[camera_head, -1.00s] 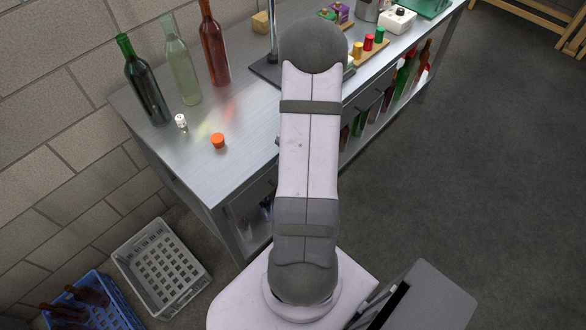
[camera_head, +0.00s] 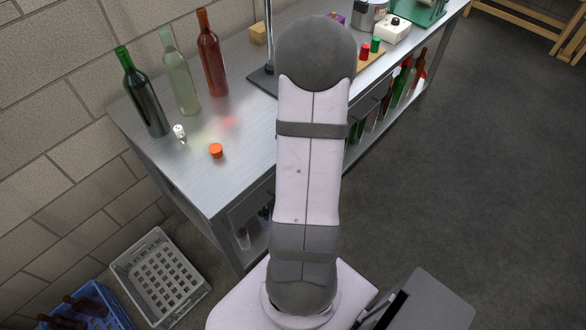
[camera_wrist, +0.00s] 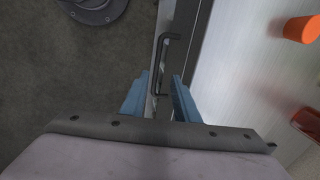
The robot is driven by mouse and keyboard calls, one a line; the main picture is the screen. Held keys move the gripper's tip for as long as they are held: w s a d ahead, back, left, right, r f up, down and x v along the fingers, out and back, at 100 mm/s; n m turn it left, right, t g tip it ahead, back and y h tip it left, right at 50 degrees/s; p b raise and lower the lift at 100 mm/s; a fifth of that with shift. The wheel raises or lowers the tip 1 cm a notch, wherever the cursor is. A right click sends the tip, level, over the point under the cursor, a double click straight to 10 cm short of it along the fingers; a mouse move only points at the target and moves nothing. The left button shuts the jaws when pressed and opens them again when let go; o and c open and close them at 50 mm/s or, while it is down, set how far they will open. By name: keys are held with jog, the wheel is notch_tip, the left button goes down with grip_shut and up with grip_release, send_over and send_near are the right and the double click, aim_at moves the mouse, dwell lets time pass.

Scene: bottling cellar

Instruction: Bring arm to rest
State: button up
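My arm (camera_head: 309,150) rises across the middle of the head view, its rounded joint in front of part of the bench. My gripper is hidden behind it there. In the wrist view my gripper (camera_wrist: 161,78) shows two blue fingers, apart, with nothing held between them. A dark bar handle (camera_wrist: 174,37) on the bench's front shows past the fingertips, partly between them. I cannot tell how far off it is.
The steel bench (camera_head: 209,181) carries a dark green bottle (camera_head: 145,95), a clear one (camera_head: 180,78), a red-brown one (camera_head: 211,60) and an orange cap (camera_head: 216,151). A grey crate (camera_head: 158,277) and a blue crate (camera_head: 110,308) stand on the floor. Floor at right is open.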

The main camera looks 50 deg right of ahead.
dwell(0.4)
jog(key=s+a+r+n+g+y, duration=0.1)
jog(key=s+a+n+g+y, duration=0.25)
jog(key=s+a+n, duration=0.6)
jog(key=w+a+r+n+h, duration=0.1)
jog(key=a+r+n, duration=0.3)
jog(key=a, duration=0.4)
jog(key=w+a+r+n+t+h, duration=0.1)
jog(key=w+a+r+n+h, duration=0.1)
jog(key=a, duration=0.7)
jog(key=w+r+n, duration=0.1)
jog(key=w+n, duration=0.1)
jog(key=shift+w+r, duration=0.3)
jog(key=shift+r, duration=0.05)
jog(key=shift+f+h, duration=0.1)
jog(key=shift+h, duration=0.15)
